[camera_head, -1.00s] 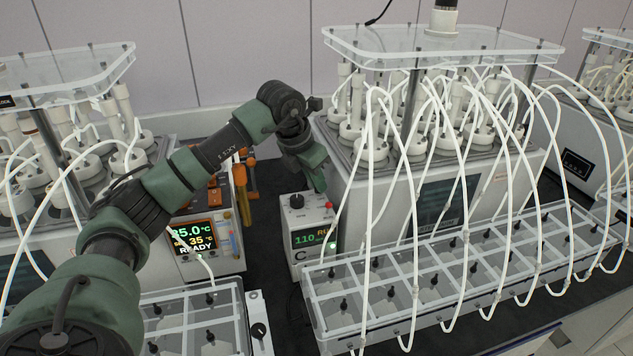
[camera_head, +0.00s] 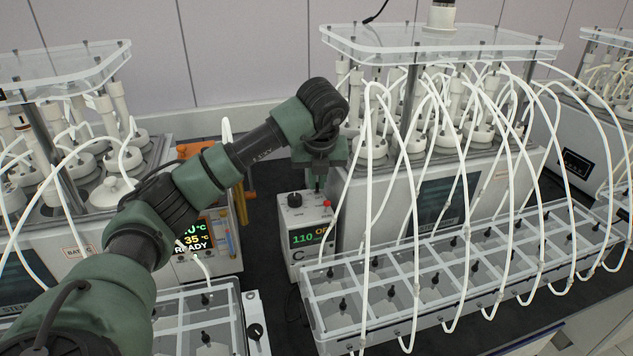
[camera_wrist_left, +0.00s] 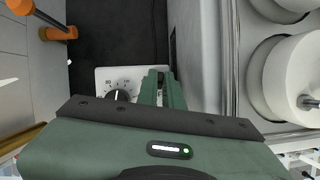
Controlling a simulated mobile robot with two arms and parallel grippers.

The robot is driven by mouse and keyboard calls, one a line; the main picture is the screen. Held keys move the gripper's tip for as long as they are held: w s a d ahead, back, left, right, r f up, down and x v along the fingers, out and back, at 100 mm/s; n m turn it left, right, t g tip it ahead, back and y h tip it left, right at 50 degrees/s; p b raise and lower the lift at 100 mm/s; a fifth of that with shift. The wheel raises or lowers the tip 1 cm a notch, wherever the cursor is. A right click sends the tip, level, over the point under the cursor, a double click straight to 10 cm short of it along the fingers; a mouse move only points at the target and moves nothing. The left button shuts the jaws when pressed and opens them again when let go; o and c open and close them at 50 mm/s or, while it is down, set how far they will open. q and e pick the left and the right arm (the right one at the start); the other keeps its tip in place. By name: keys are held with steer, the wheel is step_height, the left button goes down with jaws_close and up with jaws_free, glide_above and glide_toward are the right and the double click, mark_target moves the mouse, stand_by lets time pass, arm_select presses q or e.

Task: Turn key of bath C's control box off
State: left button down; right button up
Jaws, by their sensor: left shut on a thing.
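The control box (camera_head: 304,243), marked C, stands between the bath at left and the large bath at right. Its screen (camera_head: 308,237) shows a green 110 and orange letters, partly cut by a tube. My left gripper (camera_head: 318,178) is over the right part of the box top, pointing down. It is shut on the small key (camera_head: 317,187), of which only a little shows below the fingers. In the left wrist view the shut fingers (camera_wrist_left: 163,86) hide the key, beside the black dial knob (camera_wrist_left: 121,96). My right gripper is not in view.
White tubes (camera_head: 370,230) hang in arcs over the clear tray (camera_head: 440,285) just right of the box.

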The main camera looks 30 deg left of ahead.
arm_select(q)
steer(key=shift+w+r+n+y, duration=0.1)
steer(key=shift+n+y, duration=0.2)
steer(key=shift+n, duration=0.8)
steer(key=c, duration=1.6)
jaws_free()
steer(key=shift+o, duration=0.2)
steer(key=v, duration=0.7)
steer(key=shift+r, duration=0.4)
